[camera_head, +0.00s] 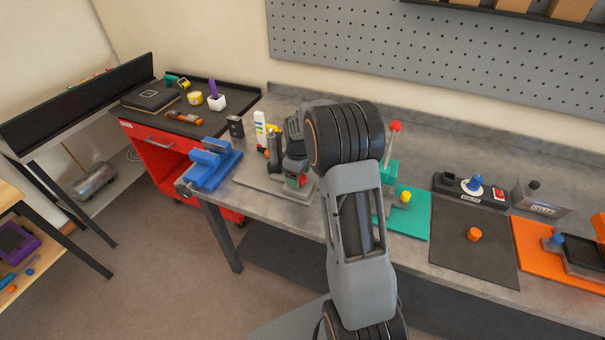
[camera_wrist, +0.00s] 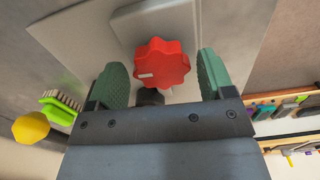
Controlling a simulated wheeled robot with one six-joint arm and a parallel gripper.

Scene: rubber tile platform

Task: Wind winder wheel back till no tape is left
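A red lobed wheel (camera_wrist: 162,63) with a small white mark on its face shows in the wrist view, in front of a grey plate. I take it for the winder wheel. In the head view a bit of red (camera_head: 301,181) shows low beside my wrist, above a grey base plate (camera_head: 262,190) on the bench. My gripper (camera_wrist: 163,80) is open, with its green-padded fingers on either side of the wheel. A gap shows on each side, so neither finger appears to touch it. My arm hides much of the device in the head view. I cannot make out any tape on it.
A blue vise (camera_head: 211,165) stands at the bench's left end. To the right are a teal board (camera_head: 413,225) with a red-tipped lever (camera_head: 395,127), a dark mat with an orange knob (camera_head: 474,234), and a control box (camera_head: 470,190). A red cabinet (camera_head: 150,153) stands left.

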